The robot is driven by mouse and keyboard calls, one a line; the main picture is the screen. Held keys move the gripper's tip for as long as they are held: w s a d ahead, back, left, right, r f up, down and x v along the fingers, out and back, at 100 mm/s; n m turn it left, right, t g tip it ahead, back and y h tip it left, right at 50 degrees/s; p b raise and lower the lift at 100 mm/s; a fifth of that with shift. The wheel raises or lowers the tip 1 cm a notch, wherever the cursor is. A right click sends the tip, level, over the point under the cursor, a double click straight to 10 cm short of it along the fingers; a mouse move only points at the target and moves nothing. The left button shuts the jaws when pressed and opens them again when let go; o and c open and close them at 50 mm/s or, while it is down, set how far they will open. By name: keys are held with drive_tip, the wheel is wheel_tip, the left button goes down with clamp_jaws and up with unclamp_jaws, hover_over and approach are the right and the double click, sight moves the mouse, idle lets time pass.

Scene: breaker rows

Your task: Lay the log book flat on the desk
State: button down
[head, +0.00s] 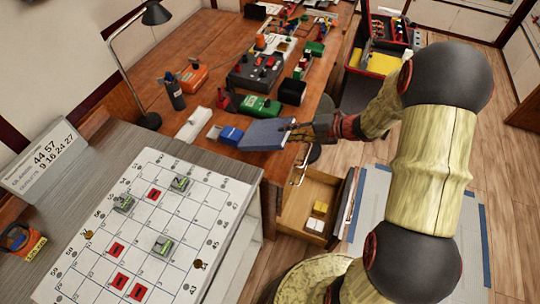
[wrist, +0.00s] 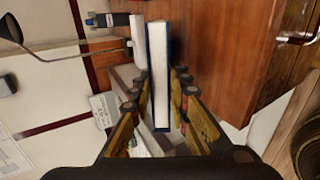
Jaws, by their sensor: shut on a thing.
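The log book (head: 266,134) is a blue-covered book. It is at the near edge of the wooden desk (head: 150,82) in the head view, beside the grey cabinet. My gripper (head: 310,132) reaches it from the right and is shut on it. In the wrist view the book (wrist: 158,70) stands between the two fingers (wrist: 158,108), its white page edge facing the camera and blue cover edges on both sides. Whether its underside touches the desk cannot be told.
A small blue box (head: 230,135) and a white block (head: 194,124) lie left of the book. A green device (head: 260,105) is just behind it. An open drawer (head: 312,200) sticks out below. A lamp (head: 155,14) and dark bottle (head: 172,92) stand further left.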

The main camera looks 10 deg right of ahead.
drive_tip(key=shift+f+b, duration=0.75)
drive_tip(key=shift+f, duration=1.3)
drive_tip(key=c, duration=1.9)
unclamp_jaws()
drive_tip(key=shift+o, duration=0.3)
drive_tip(key=p+v, duration=0.7)
drive_tip(key=v, duration=0.1)
